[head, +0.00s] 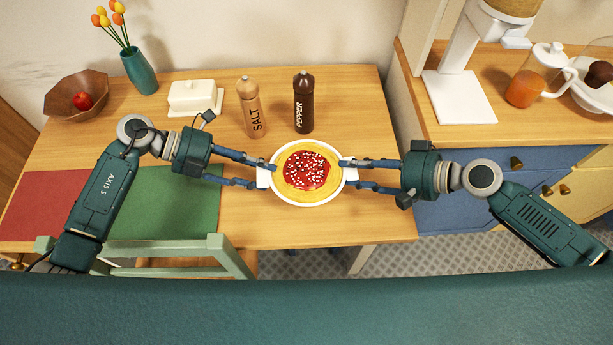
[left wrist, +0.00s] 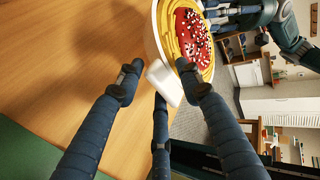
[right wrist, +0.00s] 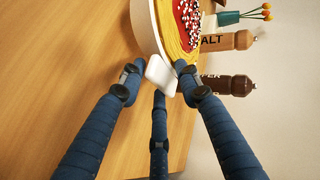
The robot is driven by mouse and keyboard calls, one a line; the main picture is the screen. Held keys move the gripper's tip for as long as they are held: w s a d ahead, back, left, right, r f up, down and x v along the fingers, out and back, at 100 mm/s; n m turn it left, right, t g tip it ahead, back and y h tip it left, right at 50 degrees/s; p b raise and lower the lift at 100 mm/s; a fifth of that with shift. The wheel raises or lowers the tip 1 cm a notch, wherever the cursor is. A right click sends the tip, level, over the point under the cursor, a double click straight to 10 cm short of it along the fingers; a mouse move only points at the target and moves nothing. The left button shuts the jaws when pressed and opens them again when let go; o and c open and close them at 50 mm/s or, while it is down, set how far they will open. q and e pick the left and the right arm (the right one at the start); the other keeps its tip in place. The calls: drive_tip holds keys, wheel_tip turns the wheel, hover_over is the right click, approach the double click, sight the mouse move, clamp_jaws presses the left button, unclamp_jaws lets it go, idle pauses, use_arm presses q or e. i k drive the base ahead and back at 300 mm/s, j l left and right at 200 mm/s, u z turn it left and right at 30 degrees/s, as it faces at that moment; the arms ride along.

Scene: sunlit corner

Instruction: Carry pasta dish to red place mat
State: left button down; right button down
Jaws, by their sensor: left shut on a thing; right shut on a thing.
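The pasta dish (head: 306,172) is a round white dish with two side handles, filled with yellow pasta and red sauce with white bits. My left gripper (head: 266,176) is shut on its left handle, which shows white between the fingers in the left wrist view (left wrist: 164,82). My right gripper (head: 347,174) is shut on its right handle, seen in the right wrist view (right wrist: 161,74). The dish looks level; I cannot tell how far it is above the table. The red place mat (head: 42,205) lies at the table's left end, partly hidden by my left arm.
A green mat (head: 190,199) lies between the red mat and the dish. Salt (head: 251,108) and pepper (head: 304,103) mills stand behind the dish, with a butter dish (head: 194,97), teal vase (head: 139,70) and fruit bowl (head: 76,94) further left. A green chair (head: 231,258) stands at the front edge.

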sight(52, 205)
drive_tip(key=j, duration=1.15)
drive_tip(key=k+j, duration=0.1)
drive_tip(key=j, duration=1.05)
drive_tip(key=j+z, duration=0.1)
drive_tip(key=j, duration=1.05)
drive_tip(key=k, duration=0.1)
